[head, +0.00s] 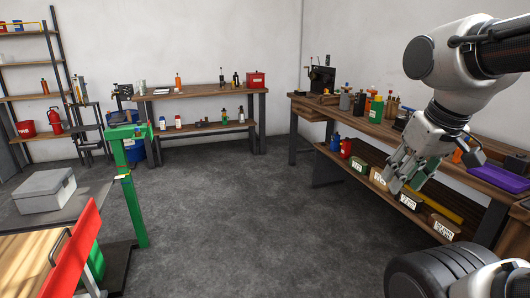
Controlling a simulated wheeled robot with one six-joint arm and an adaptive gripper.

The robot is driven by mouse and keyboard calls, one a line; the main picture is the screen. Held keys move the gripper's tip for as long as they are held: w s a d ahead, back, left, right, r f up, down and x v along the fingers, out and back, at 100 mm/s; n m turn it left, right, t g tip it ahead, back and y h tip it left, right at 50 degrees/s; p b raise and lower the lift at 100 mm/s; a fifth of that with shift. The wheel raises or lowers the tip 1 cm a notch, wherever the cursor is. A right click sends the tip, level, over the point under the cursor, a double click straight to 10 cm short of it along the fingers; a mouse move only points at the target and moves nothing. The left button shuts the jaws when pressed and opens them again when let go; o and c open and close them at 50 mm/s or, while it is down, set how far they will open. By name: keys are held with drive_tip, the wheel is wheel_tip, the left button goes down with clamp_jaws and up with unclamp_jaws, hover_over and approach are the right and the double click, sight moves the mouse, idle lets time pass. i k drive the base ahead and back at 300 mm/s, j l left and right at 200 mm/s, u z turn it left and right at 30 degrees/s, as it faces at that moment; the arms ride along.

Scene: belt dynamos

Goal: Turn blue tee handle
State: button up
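My gripper (408,177) hangs at the right of the head view, in front of the right workbench and its lower shelf. Its fingers look spread apart, with nothing seen between them. A green stand (131,190) rises at the left, far from my gripper. A small bluish part shows at the stand's top (137,132); it is too small to tell whether it is the blue tee handle. I cannot make out a tee handle clearly anywhere else.
The right workbench (340,115) holds bottles, tools and a purple tray (499,178). A back bench (195,92) carries a red box (256,79). A grey case (45,190) and a red-edged cart (80,245) stand at the left. The middle floor is clear.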

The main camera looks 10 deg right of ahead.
sight(409, 109)
drive_tip(key=i+z, duration=0.3)
drive_tip(key=i, duration=0.6)
drive_tip(key=i+j+z, duration=0.15)
drive_tip(key=i+z, duration=0.15)
drive_tip(key=i, duration=0.6)
drive_tip(key=i+j+z, duration=0.1)
drive_tip(key=i+z, duration=0.3)
drive_tip(key=i+j+z, duration=0.25)
drive_tip(key=i+z, duration=0.2)
drive_tip(key=i+j+z, duration=0.8)
drive_tip(key=i+j, duration=0.05)
drive_tip(key=j, duration=0.1)
